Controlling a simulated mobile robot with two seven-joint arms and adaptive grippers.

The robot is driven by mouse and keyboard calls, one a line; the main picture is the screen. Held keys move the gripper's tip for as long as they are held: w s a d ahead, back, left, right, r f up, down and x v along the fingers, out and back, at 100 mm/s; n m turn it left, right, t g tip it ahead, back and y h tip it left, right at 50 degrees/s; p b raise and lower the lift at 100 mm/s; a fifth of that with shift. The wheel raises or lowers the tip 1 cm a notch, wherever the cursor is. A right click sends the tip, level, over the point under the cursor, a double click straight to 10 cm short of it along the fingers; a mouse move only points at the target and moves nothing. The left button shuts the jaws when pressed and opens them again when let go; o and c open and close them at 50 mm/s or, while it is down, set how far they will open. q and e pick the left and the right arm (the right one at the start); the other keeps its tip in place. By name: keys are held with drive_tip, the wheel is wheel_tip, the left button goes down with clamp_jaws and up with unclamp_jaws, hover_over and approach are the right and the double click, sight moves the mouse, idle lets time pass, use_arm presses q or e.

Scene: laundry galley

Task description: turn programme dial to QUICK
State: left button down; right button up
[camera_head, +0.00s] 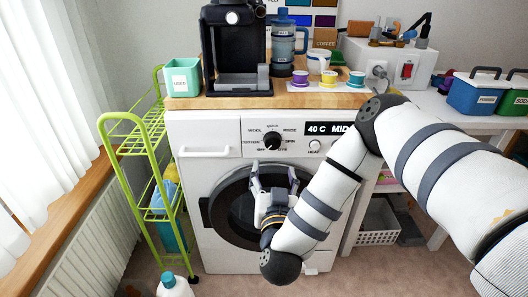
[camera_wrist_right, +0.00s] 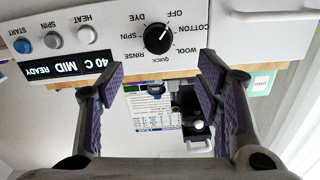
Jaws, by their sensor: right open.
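The black programme dial (camera_head: 272,140) is on the white washer's front panel, ringed by printed labels, with QUICK at the top. In the right wrist view, which is upside down, the dial (camera_wrist_right: 158,39) shows a white mark that appears to point towards OFF. QUICK is printed on the opposite side of the dial. My right gripper (camera_head: 273,172) is open and empty, just below the dial in the head view, in front of the door. In the wrist view its purple-padded fingers (camera_wrist_right: 160,80) are apart and not around the dial. My left gripper is not in view.
The washer's display (camera_head: 328,128) reads 40 C MID, with READY beside it in the wrist view. HEAT, SPIN and START buttons (camera_wrist_right: 23,46) sit beside the dial. A wooden top (camera_head: 285,100) above carries a coffee machine and cups. A green rack (camera_head: 142,150) stands at left.

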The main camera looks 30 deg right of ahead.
sight(273, 144)
drive_tip(key=b+x, duration=0.1)
drive_tip(key=x, duration=1.1)
drive_tip(key=shift+d, duration=0.3)
drive_tip(key=shift+r, duration=0.1)
drive_tip(key=c, duration=1.1)
